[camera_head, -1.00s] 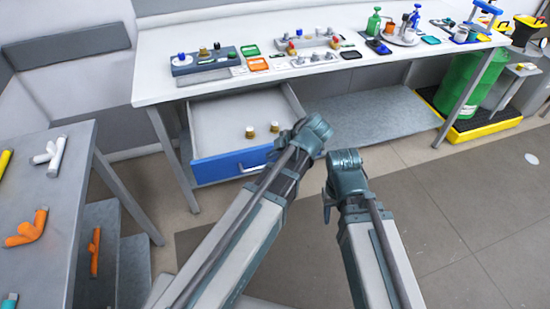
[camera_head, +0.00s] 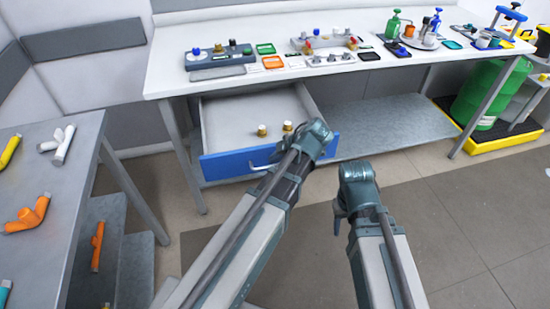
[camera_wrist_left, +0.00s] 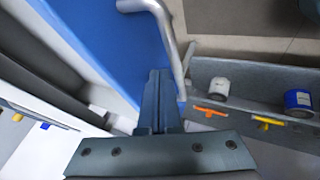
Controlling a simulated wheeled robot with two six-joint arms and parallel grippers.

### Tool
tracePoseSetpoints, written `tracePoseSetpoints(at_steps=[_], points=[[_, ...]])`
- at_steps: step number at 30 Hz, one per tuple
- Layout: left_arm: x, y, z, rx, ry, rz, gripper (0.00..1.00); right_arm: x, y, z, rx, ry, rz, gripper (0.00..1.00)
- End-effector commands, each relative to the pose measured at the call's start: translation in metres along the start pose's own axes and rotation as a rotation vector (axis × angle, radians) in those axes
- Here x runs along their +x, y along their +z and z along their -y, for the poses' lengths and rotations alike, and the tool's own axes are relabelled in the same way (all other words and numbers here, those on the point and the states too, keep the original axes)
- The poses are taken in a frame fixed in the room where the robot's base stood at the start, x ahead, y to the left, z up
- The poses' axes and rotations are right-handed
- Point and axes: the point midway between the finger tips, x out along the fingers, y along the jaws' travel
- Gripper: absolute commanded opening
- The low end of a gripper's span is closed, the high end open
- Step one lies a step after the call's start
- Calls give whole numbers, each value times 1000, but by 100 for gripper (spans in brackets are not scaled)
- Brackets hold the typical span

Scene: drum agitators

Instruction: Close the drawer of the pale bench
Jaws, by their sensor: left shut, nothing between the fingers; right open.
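The pale bench (camera_head: 172,76) stands across the back, its drawer (camera_head: 216,112) pulled out below the left part of the top. The drawer has a blue front (camera_head: 228,164) with a metal handle, and two small brass-coloured pieces (camera_head: 262,130) stand inside. My left gripper (camera_head: 320,132) is shut and empty at the right part of the blue front, hiding some of it. In the left wrist view the shut fingers (camera_wrist_left: 158,82) lie close beside the blue front (camera_wrist_left: 105,35) and the handle (camera_wrist_left: 170,38); contact is unclear. My right gripper (camera_head: 356,172) is open, lower and further right, apart from the drawer.
A grey table (camera_head: 75,170) with pipe fittings stands at the left. The bench top holds several devices and bottles. A lower shelf (camera_head: 385,128) lies right of the drawer, and a green drum (camera_head: 485,95) stands on a yellow tray. The floor before the bench is clear.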

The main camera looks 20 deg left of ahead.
Motion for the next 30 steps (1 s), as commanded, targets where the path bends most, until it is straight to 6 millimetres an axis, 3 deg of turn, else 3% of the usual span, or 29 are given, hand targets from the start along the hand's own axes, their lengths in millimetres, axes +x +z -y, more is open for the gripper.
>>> tracePoseSetpoints(at_steps=[8, 30], points=[[16, 2, -32, -3, 0, -1, 0, 0, 0, 0, 0, 0, 0, 50], [108, 2, -205, -2, -1, 0, 0, 0, 0, 0, 0, 0, 0, 50]])
